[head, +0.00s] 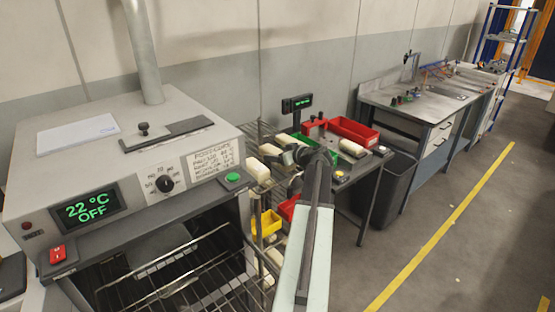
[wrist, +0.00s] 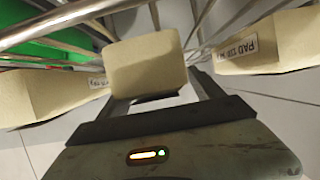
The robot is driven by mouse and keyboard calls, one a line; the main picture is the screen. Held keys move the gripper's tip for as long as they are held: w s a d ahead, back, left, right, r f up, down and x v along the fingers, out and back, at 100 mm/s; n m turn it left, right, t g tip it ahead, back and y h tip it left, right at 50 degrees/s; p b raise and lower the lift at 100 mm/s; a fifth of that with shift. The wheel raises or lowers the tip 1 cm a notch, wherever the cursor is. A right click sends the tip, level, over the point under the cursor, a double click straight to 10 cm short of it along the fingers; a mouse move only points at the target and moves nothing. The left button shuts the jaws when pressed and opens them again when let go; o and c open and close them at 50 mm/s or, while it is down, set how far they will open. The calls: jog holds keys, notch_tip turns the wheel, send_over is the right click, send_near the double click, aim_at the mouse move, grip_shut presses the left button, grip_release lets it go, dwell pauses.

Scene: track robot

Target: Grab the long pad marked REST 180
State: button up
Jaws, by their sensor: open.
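My gripper (wrist: 163,98) is open in the wrist view, its two fingers apart. A cream block-shaped pad (wrist: 148,66) lies straight ahead, at or between the fingertips; I cannot tell whether they touch it. No label shows on its visible faces. Another cream pad (wrist: 268,42) is to the right, with a label that seems to start with PAD; the rest is hard to read. A third pad (wrist: 40,95) is at the left, its label mostly unreadable. In the head view, pale pads (head: 257,170) lie on a wire rack, and my arm hides part of it. I cannot read REST 180 anywhere.
Metal rack bars (wrist: 75,14) run close by the fingers. A green bin (wrist: 45,52) is at the left. In the head view, an oven (head: 120,150) stands left, red bins (head: 353,130) are behind the rack, and a dark waste bin (head: 396,185) is to the right. The right floor is clear.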

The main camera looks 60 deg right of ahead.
jog(key=shift+s, duration=0.1)
jog(key=c, duration=1.5)
jog(key=shift+r, duration=0.15)
